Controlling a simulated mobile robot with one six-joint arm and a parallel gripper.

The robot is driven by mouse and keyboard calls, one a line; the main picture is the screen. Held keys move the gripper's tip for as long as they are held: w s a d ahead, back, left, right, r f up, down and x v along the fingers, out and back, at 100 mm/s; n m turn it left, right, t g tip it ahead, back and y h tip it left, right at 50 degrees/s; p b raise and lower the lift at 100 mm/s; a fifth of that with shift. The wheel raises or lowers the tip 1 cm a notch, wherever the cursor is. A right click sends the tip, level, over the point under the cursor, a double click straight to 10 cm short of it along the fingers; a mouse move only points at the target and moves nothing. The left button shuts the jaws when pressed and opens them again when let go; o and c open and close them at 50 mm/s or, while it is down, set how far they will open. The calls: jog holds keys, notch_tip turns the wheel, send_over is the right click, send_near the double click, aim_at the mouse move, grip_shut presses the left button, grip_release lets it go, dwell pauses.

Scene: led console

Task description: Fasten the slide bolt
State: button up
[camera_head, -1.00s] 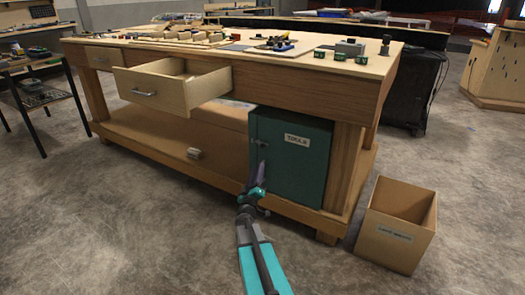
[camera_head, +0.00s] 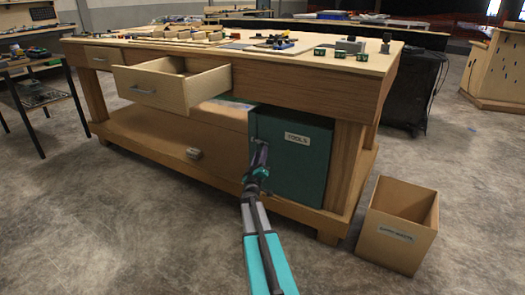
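The teal cabinet (camera_head: 300,172), labelled TOOLS, stands on the lower shelf under the right end of the workbench. Its front looks closed. My gripper (camera_head: 261,146) is at the upper left part of the cabinet front, near its left edge. It overlaps the spot where a small light fitting showed earlier. The slide bolt cannot be made out clearly, and my gripper and wrist cover that area. The fingers are too small and dark to tell whether they are open, shut or touching anything.
A drawer (camera_head: 160,92) of the workbench stands pulled out, left of the cabinet and above it. An open cardboard box (camera_head: 392,243) stands on the floor at right. A small light object (camera_head: 194,153) lies on the lower shelf. The floor in front is clear.

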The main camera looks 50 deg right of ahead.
aim_at(260, 143)
jog(key=shift+b+x, duration=0.45)
jog(key=shift+x, duration=1.7)
jog(key=shift+c, duration=0.2)
grip_shut()
